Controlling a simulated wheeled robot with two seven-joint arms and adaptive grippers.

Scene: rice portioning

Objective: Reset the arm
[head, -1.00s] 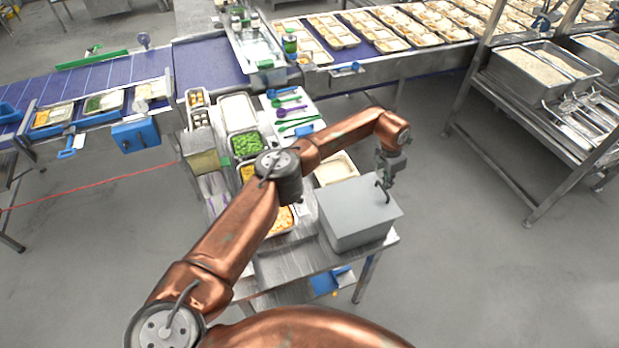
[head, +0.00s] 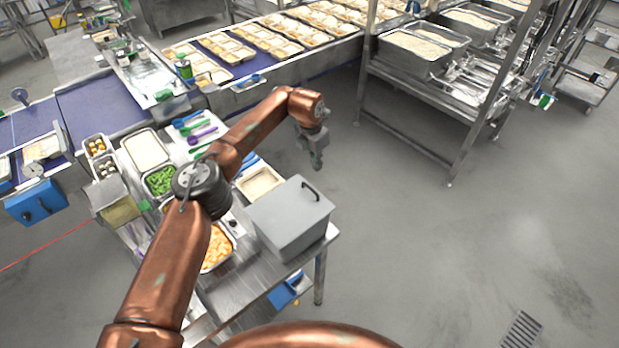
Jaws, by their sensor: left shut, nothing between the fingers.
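My left gripper (head: 317,161) hangs pointing down beyond the far right corner of the grey lidded box (head: 292,238). It is shut and empty, with the grey floor behind it. The box stands closed on the right end of the steel table (head: 246,288), and its dark handle (head: 312,191) is free, apart from the gripper. My left arm reaches across the table from the bottom left and hides part of the food trays. My right gripper is out of view.
Trays of green vegetables (head: 160,181), orange pieces (head: 217,246) and rice (head: 260,181) stand on the table. Purple and green spoons (head: 202,134) lie behind. A conveyor (head: 262,73) runs behind, and a steel rack (head: 455,107) stands right.

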